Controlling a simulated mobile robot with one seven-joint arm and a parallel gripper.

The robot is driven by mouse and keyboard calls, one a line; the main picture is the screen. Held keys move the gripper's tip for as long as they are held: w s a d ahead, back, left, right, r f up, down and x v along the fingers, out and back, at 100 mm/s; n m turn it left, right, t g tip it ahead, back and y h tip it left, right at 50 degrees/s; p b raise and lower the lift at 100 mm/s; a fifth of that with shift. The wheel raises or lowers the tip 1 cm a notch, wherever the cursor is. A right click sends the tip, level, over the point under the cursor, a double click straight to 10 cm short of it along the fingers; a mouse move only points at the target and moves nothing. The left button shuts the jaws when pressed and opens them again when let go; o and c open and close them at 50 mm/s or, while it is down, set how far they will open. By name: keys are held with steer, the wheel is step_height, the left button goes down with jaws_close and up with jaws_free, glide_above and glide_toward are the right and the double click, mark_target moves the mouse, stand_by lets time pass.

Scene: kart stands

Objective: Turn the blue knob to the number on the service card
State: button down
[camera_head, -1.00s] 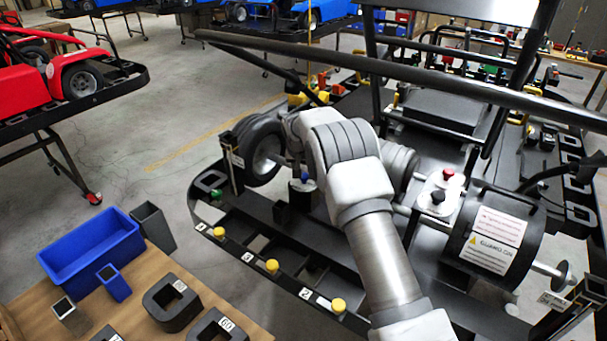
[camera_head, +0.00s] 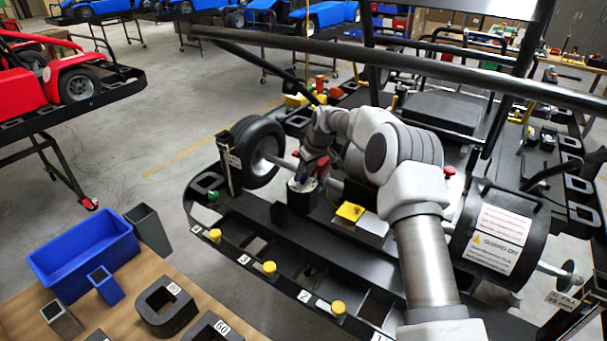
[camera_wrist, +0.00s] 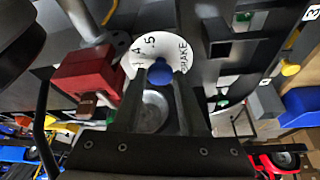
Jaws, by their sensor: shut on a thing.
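The blue knob (camera_wrist: 160,73) sits on a white round dial (camera_wrist: 196,52) in the wrist view. My gripper (camera_wrist: 160,78) is shut on the knob, with a dark finger on either side.
A black wheel (camera_head: 258,152) stands left of the dial. A red block (camera_wrist: 88,72) is close beside the gripper in the wrist view. A black drum with a "GUARD ON" label (camera_head: 494,250) is to the right. A long dark bar (camera_head: 400,65) crosses behind the arm.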

steer(key=n+g+y+p, duration=0.1)
steer(key=n, duration=0.2)
steer(key=shift+w+d+n, duration=0.1)
steer(key=shift+w+n, duration=0.05)
steer(key=shift+n, duration=0.15)
steer(key=shift+n+g+p, duration=0.55)
steer(key=shift+n+g, duration=0.05)
steer(key=shift+n, duration=1.1)
steer(key=shift+c, duration=2.2)
jaws_free()
steer(key=v, duration=1.2)
steer(key=shift+d, duration=0.2)
steer(key=shift+w, duration=0.1)
steer(key=shift+c, duration=0.3)
